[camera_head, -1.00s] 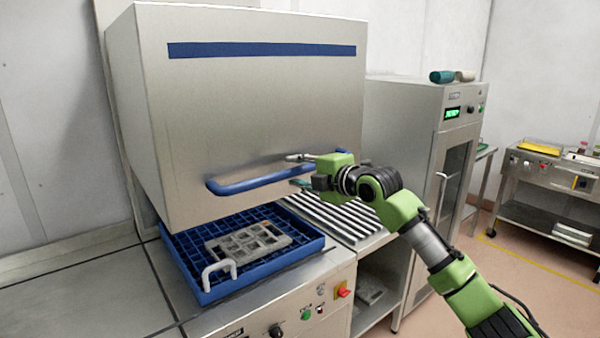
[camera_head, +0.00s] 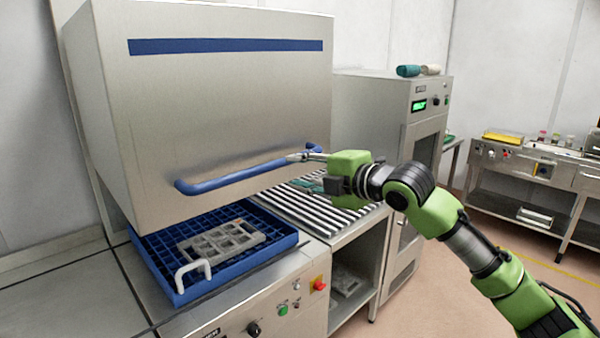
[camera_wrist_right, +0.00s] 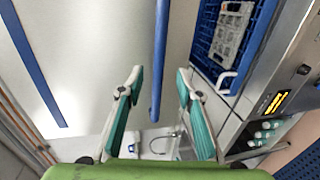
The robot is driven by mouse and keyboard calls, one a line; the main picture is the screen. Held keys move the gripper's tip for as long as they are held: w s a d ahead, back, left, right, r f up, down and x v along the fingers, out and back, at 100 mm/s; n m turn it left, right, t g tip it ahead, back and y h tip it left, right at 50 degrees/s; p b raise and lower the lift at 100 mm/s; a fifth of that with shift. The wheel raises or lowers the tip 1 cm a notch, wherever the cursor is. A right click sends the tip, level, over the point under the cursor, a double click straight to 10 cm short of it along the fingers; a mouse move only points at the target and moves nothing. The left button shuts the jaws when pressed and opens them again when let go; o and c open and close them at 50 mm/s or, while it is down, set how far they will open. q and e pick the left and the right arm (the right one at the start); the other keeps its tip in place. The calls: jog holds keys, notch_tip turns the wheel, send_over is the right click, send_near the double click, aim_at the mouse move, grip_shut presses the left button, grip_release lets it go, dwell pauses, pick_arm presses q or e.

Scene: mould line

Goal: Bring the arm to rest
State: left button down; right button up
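My right gripper (camera_head: 298,157) is at the right end of the blue bar handle (camera_head: 232,180) on the raised steel hood (camera_head: 225,110). In the right wrist view its two teal-padded fingers (camera_wrist_right: 160,78) are spread apart. The blue handle (camera_wrist_right: 158,60) shows in the gap between them, and the fingers do not close on it. Whether a finger touches it, I cannot tell. My left gripper is not in view.
Under the hood sits a blue grid basket (camera_head: 165,258) holding a grey mould plate (camera_head: 222,242) with a white handle (camera_head: 190,270). A roller table (camera_head: 312,212) and a steel cabinet (camera_head: 425,135) stand to the right. Bare floor lies further right.

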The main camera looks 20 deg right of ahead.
dwell(0.3)
